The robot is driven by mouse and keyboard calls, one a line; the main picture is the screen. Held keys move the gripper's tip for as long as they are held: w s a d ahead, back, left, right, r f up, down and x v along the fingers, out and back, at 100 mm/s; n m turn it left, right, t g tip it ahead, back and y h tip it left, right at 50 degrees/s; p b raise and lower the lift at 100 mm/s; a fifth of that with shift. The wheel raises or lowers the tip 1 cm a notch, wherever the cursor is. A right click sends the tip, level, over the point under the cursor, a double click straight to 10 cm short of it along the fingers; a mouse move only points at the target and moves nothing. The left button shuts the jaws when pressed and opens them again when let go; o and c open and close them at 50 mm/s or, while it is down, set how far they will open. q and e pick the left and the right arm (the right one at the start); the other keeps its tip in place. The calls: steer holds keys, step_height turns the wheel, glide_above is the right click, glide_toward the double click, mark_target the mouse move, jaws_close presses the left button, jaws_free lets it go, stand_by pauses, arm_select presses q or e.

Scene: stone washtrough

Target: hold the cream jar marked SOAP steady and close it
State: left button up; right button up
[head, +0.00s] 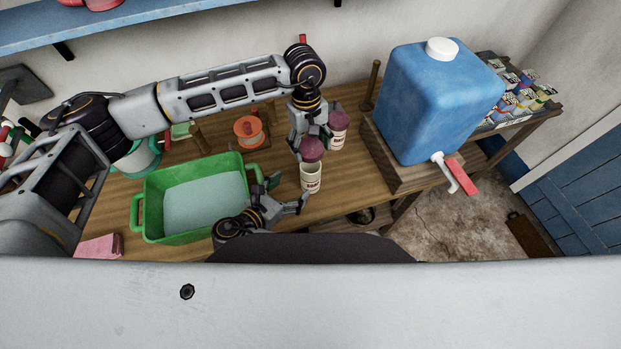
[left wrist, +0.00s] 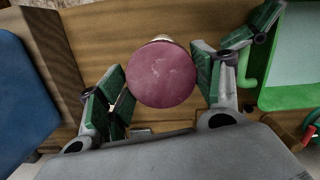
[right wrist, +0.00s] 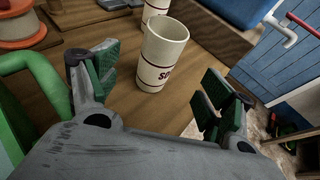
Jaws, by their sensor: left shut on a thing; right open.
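The cream jar (head: 311,179) stands upright and open on the bench; "SO" of its red lettering shows on the jar in the right wrist view (right wrist: 162,55). My left gripper (head: 311,143) is shut on a maroon lid (head: 312,151), held above the jar's mouth. In the left wrist view the round lid (left wrist: 161,75) sits between the fingers and hides most of the jar. In the right wrist view the jar's rim is bare, so the lid is apart from it. My right gripper (head: 287,192) is open beside the jar, its fingers not touching it.
A second cream jar with a maroon lid (head: 338,121) stands close behind. A green basin (head: 150,200) is to the left, an orange spool (head: 248,130) behind it. A blue water container (head: 432,100) with a red-handled tap (head: 461,178) stands to the right on a wooden stand.

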mark_target(311, 176)
steer(key=shift+x, duration=5.55)
steer(key=c, duration=1.6)
arm_select(q)
steer(key=shift+s+f, duration=0.1)
steer(key=shift+f, duration=2.35)
arm_select(e)
steer(key=shift+o, duration=0.2)
arm_select(q)
steer(key=shift+f, duration=0.1)
steer(key=shift+f, duration=0.8)
steer(key=shift+f, duration=0.4)
steer(key=shift+s+f, duration=0.1)
steer(key=shift+f, duration=0.4)
steer(key=shift+c, duration=0.2)
arm_select(e)
steer(key=shift+s+r, duration=0.1)
steer(key=shift+r, duration=0.05)
